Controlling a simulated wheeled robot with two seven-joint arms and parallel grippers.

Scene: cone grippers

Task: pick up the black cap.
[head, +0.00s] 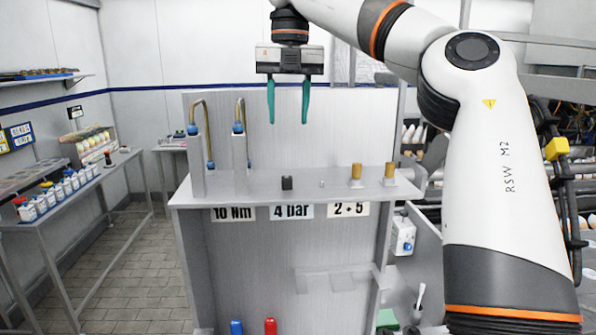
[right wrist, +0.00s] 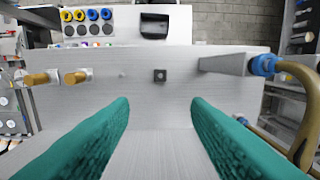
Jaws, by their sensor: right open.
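The black cap (head: 287,183) is a small dark block standing on the grey metal shelf (head: 230,195), above the "4 bar" label. In the right wrist view the black cap (right wrist: 159,75) shows as a small dark square between my finger lines, farther off than the fingertips. My right gripper (head: 289,118) has two green fingers, spread apart and empty, and hangs above the shelf over the cap. The green fingers also show in the right wrist view (right wrist: 160,103). My left gripper is in neither view.
Two brass pieces (head: 356,174) (head: 390,174) stand on the shelf right of the cap, with a tiny pin (head: 322,184) between. Two posts with curved brass tubes (head: 198,150) (head: 240,150) rise on the left. The shelf right around the cap is clear.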

